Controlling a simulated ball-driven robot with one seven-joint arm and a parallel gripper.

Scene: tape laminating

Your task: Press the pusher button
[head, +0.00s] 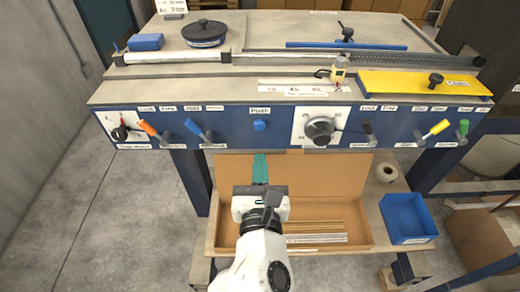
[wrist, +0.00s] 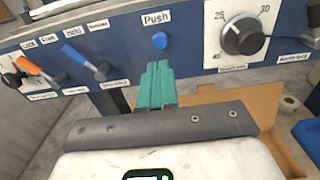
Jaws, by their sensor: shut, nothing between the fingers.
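The blue pusher button (head: 259,125) sits on the blue front panel of the bench, under a label reading "Push" in the wrist view. It also shows in the wrist view (wrist: 159,40), just beyond my fingertips. My gripper (head: 260,158) has green fingers, shut together and empty. In the head view the fingertips are below the button, with a gap in the picture. In the wrist view my gripper (wrist: 158,68) points at the button from slightly below. No contact with the button shows.
A black dial (head: 320,130) is right of the button. A blue-handled lever (head: 195,129) and an orange-handled lever (head: 149,129) are on the left. An open cardboard box (head: 350,172) and a blue bin (head: 406,218) stand on the lower shelf.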

